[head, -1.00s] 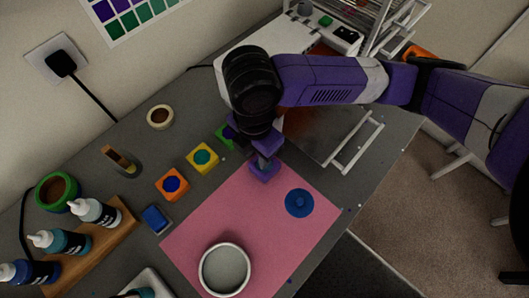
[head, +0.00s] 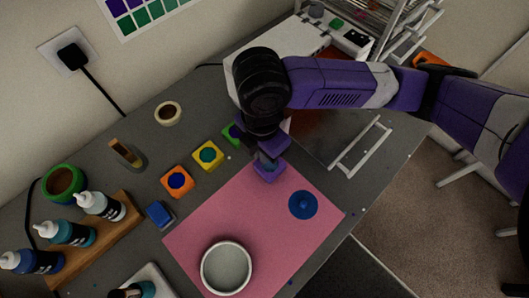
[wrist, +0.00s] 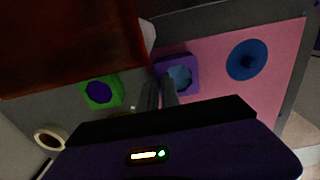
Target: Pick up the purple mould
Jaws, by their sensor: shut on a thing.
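The purple mould (head: 269,173) is a small square block with a blue-filled round hollow. In the head view it is at the upper edge of the pink mat (head: 240,216), directly below my gripper (head: 268,162). In the wrist view the purple mould (wrist: 191,61) is just beyond the fingertips of my gripper (wrist: 160,84). The fingers are close together and shut on its near wall. My gripper hides part of the mould, and I cannot tell whether its base is clear of the mat.
Green (wrist: 117,82), yellow (head: 199,164) and orange (head: 168,189) moulds stand in a row left of the mat. A blue round piece (head: 303,205) and a white-rimmed pot (head: 205,280) are on the mat. Several bottles stand in a wooden rack (head: 95,240) at left.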

